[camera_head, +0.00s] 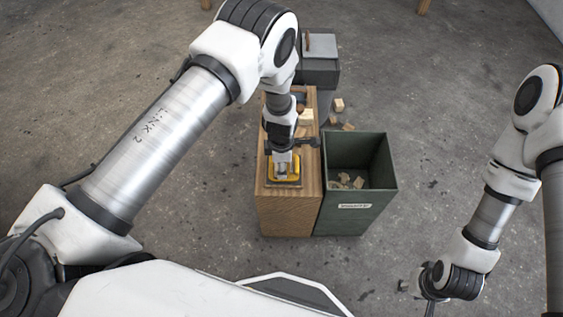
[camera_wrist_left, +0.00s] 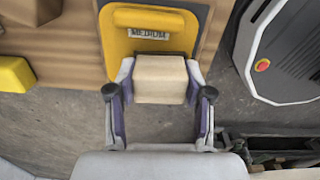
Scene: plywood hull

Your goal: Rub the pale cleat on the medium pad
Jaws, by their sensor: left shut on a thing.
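The medium pad (camera_wrist_left: 122,42) is a yellow block with a "MEDIUM" label in the left wrist view. In the head view a yellow pad (camera_head: 271,179) sits on the near end of the wooden bench, partly under my left gripper (camera_head: 283,171). My left gripper, also in the left wrist view (camera_wrist_left: 160,95), is shut on the pale cleat (camera_wrist_left: 160,78), a light wood block. The cleat overlaps the pad's edge in the picture; I cannot tell whether they touch. My right gripper (camera_head: 431,300) is low at the right, partly cut off, and its jaws are unclear.
The wooden bench (camera_head: 286,211) stands beside a dark green bin (camera_head: 357,208) holding wood scraps. Small pale blocks (camera_head: 338,104) lie on the floor behind it. A grey box (camera_head: 320,72) stands farther back. Another yellow piece (camera_wrist_left: 14,74) shows at left in the wrist view.

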